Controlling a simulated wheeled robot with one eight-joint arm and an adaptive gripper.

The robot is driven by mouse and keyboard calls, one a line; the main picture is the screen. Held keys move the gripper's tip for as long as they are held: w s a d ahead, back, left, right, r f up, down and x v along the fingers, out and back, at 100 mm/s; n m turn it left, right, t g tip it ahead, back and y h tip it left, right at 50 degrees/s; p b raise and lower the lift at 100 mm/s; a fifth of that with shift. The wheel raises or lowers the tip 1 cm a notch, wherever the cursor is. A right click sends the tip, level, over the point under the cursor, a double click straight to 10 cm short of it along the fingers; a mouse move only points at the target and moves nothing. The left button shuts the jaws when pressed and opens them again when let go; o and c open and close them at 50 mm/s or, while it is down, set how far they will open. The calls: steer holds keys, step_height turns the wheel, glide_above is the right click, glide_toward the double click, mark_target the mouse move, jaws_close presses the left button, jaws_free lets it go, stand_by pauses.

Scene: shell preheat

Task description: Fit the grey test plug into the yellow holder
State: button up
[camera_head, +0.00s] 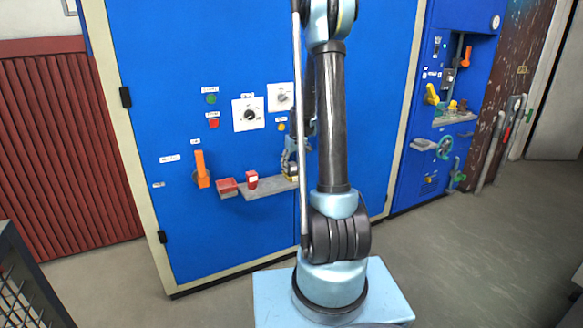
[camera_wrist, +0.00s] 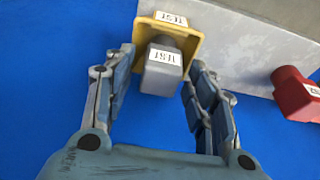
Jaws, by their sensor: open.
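The grey test plug (camera_wrist: 163,72), with a white TEST label, shows in the middle of the wrist view. It is at the yellow holder (camera_wrist: 192,22), which also bears a TEST label, and the yellow rim shows around its far side. How deep the plug sits in the holder I cannot tell. My gripper (camera_wrist: 160,66) is open, with one finger on each side of the plug and a visible gap at both sides. In the head view my gripper (camera_head: 290,157) is at the blue panel above the shelf, partly hidden behind my arm.
A grey shelf (camera_head: 262,191) sticks out from the blue panel (camera_head: 160,100). A red block (camera_head: 251,181) stands on it, also in the wrist view (camera_wrist: 296,94). A red holder (camera_head: 227,187) and an orange lever (camera_head: 201,168) are to the left. Knobs and buttons are above.

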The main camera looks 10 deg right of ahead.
steer(key=v, duration=1.2)
steer(key=s+r, duration=0.3)
steer(key=s, duration=0.9)
steer(key=s+f+m, duration=0.1)
steer(key=s+f, duration=0.3)
steer(key=s, duration=1)
steer(key=s+f+m, duration=0.2)
steer(key=s+f, duration=0.2)
steer(key=s, duration=1.1)
steer(key=shift+a+g+h, duration=0.3)
steer(key=shift+a+h, duration=0.1)
steer(key=shift+a, duration=0.05)
steer(key=shift+s, duration=0.1)
steer(key=shift+w+f, duration=0.2)
steer(key=shift+w, duration=0.25)
